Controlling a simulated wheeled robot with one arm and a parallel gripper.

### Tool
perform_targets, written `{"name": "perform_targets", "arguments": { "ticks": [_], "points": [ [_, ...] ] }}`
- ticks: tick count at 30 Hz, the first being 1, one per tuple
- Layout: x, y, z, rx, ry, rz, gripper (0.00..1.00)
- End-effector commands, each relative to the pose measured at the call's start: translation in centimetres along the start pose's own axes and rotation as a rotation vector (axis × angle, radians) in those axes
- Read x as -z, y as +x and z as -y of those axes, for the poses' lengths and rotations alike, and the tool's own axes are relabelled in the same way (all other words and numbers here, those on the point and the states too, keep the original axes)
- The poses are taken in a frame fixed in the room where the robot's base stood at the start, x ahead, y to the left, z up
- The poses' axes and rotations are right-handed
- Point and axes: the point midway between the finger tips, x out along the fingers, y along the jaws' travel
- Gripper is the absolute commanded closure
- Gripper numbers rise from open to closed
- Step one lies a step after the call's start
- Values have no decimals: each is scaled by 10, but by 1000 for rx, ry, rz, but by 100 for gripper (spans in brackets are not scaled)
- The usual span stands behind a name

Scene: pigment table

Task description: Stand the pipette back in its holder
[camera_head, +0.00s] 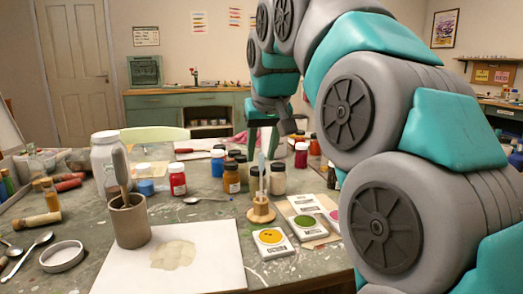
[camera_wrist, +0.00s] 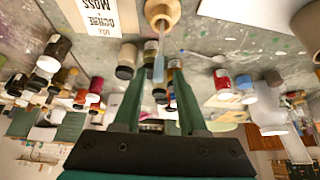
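The wooden holder (camera_head: 261,211) stands on the table right of the white paper, and its round top shows at the upper edge of the wrist view (camera_wrist: 162,13). The pipette (camera_head: 261,172) stands upright with its lower end at the holder, seemingly in it; how deep is hidden. Its pale blue bulb (camera_wrist: 158,69) points toward my gripper. My gripper (camera_head: 262,148) is above the pipette, its green fingers apart on either side of the bulb in the wrist view (camera_wrist: 158,80). Clear gaps show between each finger and the bulb, so it is open and empty.
Several pigment jars (camera_head: 232,178) stand close behind and beside the holder. Colour cards (camera_head: 270,241) lie in front and to its right. A grey cup (camera_head: 129,222) with a stick in it and a spoon (camera_head: 203,200) are to the left.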

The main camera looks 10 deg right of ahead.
Motion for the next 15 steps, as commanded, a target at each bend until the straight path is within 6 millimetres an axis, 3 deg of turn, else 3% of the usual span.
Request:
{"name": "perform_targets", "arguments": {
  "ticks": [10,15],
  "points": [
    [0,-1,0,0,0,0,50],
    [2,-14,0,-1,1,-5,50]
  ]
}}
